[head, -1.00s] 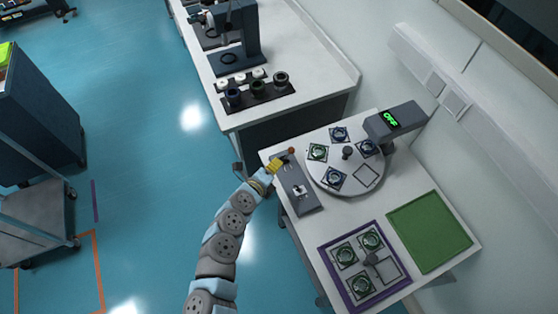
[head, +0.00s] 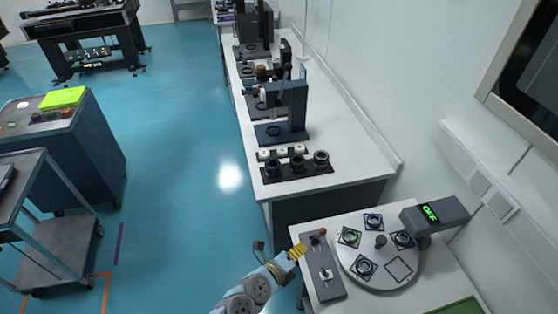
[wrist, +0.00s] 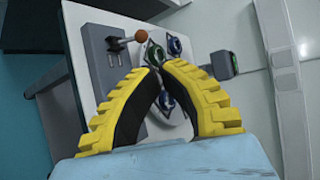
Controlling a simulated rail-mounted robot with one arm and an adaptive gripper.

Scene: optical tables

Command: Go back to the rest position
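My gripper (head: 297,251) has yellow ribbed fingers and is at the left edge of the near white table (head: 440,296). In the wrist view its fingers (wrist: 154,69) curve together at the tips, with nothing seen held between them. A grey plate (head: 327,282) with an orange-knobbed lever (head: 322,232) lies just right of the gripper. The knob (wrist: 141,36) shows beyond the fingertips in the wrist view, apart from them.
A round turntable (head: 385,278) with several framed pieces stands right of the plate, under a dark device reading OFF (head: 436,212). A long bench (head: 340,140) with instruments lies behind. A cart (head: 60,225) is at left. Open blue floor (head: 185,240) lies between.

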